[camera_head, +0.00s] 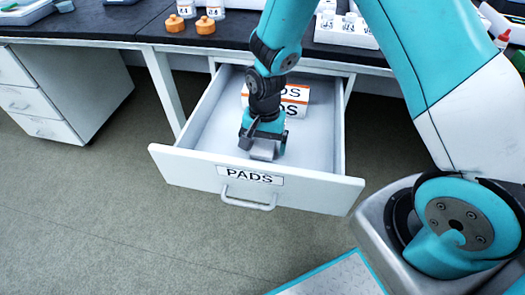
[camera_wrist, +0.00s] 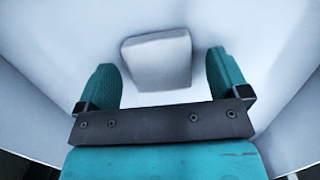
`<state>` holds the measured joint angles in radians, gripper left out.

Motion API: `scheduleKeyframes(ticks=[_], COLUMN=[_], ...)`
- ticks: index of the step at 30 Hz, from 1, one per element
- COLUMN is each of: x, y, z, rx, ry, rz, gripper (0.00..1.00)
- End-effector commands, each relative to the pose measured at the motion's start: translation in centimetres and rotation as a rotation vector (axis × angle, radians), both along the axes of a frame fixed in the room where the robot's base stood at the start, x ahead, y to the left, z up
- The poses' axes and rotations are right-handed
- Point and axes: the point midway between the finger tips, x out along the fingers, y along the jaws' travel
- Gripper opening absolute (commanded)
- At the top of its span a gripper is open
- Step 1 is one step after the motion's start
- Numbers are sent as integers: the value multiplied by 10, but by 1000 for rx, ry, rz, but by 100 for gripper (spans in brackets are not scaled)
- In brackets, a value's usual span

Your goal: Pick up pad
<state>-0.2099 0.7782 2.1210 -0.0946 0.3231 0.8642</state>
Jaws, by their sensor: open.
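A pale grey, block-like pad (camera_wrist: 157,58) lies in the open drawer labelled PADS (camera_head: 250,176). In the wrist view it sits between the two teal fingers of my gripper (camera_wrist: 161,64), with a gap on each side. My gripper is open and points down into the drawer; in the head view (camera_head: 263,139) it is just above or around the pad (camera_head: 263,151). The gripper hides part of the pad there. I cannot tell how deep the fingers reach beside it.
White boxes with orange bands marked PADS (camera_head: 293,102) stand at the drawer's back, partly behind my arm. The drawer walls (camera_head: 335,150) close in on the sides.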

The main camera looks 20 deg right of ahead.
Motion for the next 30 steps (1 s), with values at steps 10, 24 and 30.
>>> scheduleKeyframes(ticks=[10, 24, 30], x=[0, 0, 1], y=[0, 0, 0], z=[-4, -2, 14], rx=[0, 0, 1], ry=[-1, -1, -3], rz=[0, 0, 0], gripper=[78, 41, 41])
